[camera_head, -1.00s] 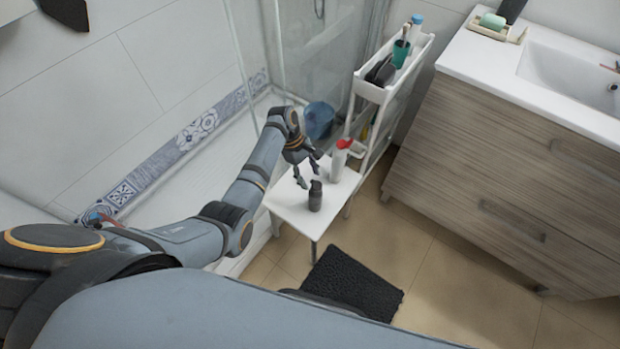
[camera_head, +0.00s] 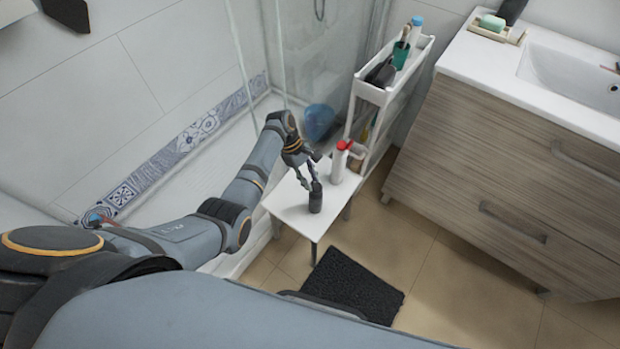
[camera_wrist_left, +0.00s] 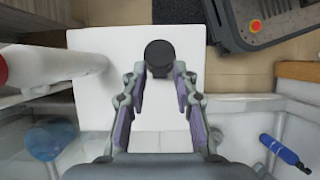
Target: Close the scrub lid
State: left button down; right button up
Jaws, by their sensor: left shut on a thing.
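A small dark bottle (camera_head: 315,204) stands upright on the white stool (camera_head: 287,210). Its round dark top (camera_wrist_left: 160,55) lies between my left fingertips in the left wrist view. My left gripper (camera_head: 311,184) is shut on the upper part of this dark bottle. A white bottle with a red top (camera_head: 341,160) stands behind it on the stool, apart from the gripper. Part of that bottle shows at the left edge of the wrist view (camera_wrist_left: 3,70). Neither label can be read, and I cannot tell which one is the scrub or how its lid stands. My right gripper is out of view.
A white narrow cart (camera_head: 370,92) with bottles and a cup stands behind the stool. A wooden vanity (camera_head: 500,190) is at the right. A blue bucket (camera_head: 319,121) sits behind the arm. A dark mat (camera_head: 350,285) lies on the floor in front.

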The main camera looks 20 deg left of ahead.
pick_arm(q)
jog(key=h+b, duration=0.1)
jog(key=a+f+g+h+b, duration=0.1)
jog(key=h+b, duration=0.1)
jog(key=shift+w+f, duration=0.15)
jog(key=shift+f, duration=0.1)
jog(key=c, duration=1.7)
grip_release()
jog(key=o, duration=0.7)
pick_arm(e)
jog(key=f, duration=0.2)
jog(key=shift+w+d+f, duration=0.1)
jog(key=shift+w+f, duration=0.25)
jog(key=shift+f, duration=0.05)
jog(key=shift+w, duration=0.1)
